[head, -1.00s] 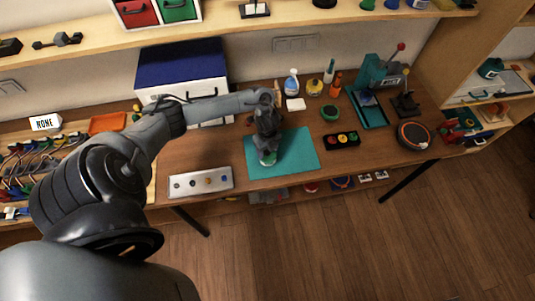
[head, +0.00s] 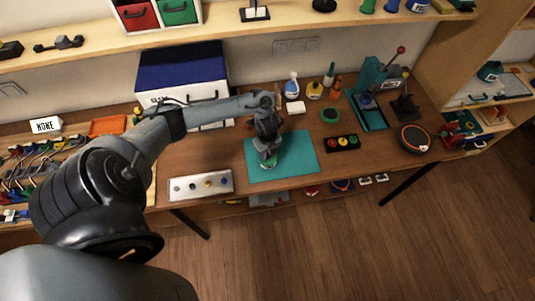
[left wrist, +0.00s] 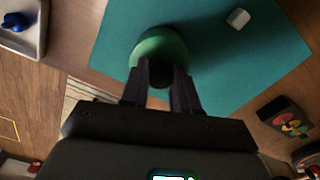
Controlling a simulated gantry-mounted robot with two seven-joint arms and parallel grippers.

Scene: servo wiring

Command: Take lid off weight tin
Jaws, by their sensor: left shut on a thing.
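A round green tin (left wrist: 158,42) stands on the teal mat (left wrist: 105,42) in the left wrist view. In the head view the tin (head: 268,164) shows only as a small green patch below my left gripper (head: 267,156). In the left wrist view, my left gripper (left wrist: 161,84) reaches over the tin's near edge and is shut on a dark knob-like part (left wrist: 161,72) at its top, which I take for the lid's knob. The fingers hide much of the lid, and I cannot tell whether the lid is apart from the tin. My right gripper is not in view.
A pale tray with small knobs (head: 201,184) lies left of the mat. A black panel with coloured buttons (head: 342,143) lies to its right. A green round thing (head: 330,116) and bottles stand behind. The mat's right part is clear.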

